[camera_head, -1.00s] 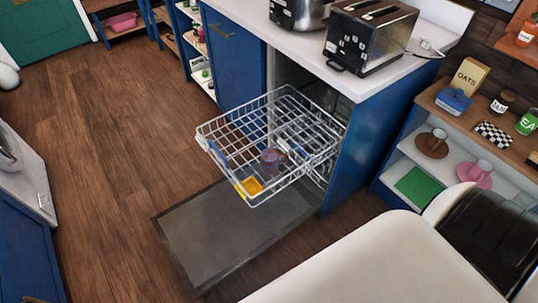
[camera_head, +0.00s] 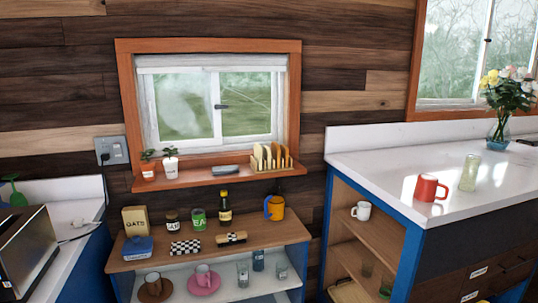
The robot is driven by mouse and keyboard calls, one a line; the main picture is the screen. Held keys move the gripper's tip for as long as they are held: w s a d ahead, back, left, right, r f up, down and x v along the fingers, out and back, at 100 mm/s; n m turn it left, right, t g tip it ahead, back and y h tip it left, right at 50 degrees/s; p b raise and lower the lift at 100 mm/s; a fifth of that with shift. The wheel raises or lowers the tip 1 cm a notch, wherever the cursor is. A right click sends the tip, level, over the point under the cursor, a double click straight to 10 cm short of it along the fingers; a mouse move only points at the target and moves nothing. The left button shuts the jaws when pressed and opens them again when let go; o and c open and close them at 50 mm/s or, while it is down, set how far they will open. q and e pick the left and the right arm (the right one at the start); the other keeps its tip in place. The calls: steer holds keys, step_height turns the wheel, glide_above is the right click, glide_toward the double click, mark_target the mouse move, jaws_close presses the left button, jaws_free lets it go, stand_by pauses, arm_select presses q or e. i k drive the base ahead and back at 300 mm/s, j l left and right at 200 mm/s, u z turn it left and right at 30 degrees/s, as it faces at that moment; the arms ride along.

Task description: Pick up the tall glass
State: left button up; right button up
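A tall, clear, faintly greenish glass (camera_head: 469,173) stands upright on the white counter (camera_head: 390,160) at the right. It is just right of a red mug (camera_head: 430,188) and looks empty. Several smaller glasses stand on the shelf below the window, among them a clear one (camera_head: 242,273) and a bluish one (camera_head: 258,260). Neither of my grippers is in view.
A glass vase of flowers (camera_head: 499,135) stands behind and right of the tall glass. The counter's front left area is clear. A low shelf unit (camera_head: 140,262) with jars and cups is at centre left, and a toaster (camera_head: 25,255) is at far left.

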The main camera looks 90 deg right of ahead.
mark_target(469, 180)
steer(key=z, duration=4.05)
